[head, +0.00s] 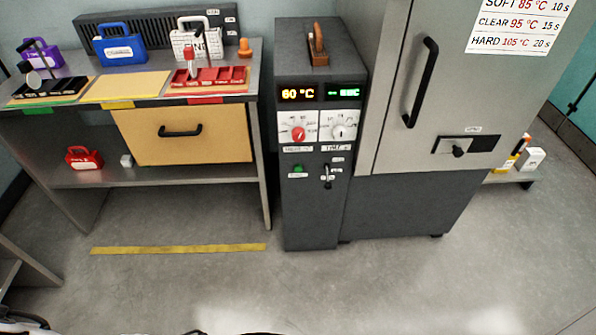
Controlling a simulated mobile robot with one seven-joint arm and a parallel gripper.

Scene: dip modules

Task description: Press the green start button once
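The green start button (298,169) is a small green spot on the front of a dark grey control cabinet (308,220). It sits on the left side below the two dials, with a small white label beneath it that is too small to read. Whether it is pressed in cannot be told. My gripper is not in view; only small parts of my own body show along the bottom edge.
On the cabinet are an orange display (298,94) reading 60 °C, a green display (344,93), a red knob (299,134), a pale knob (340,131) and a small lever (328,178). A workbench (262,150) stands left, a grey oven (385,120) right. The floor in front is clear.

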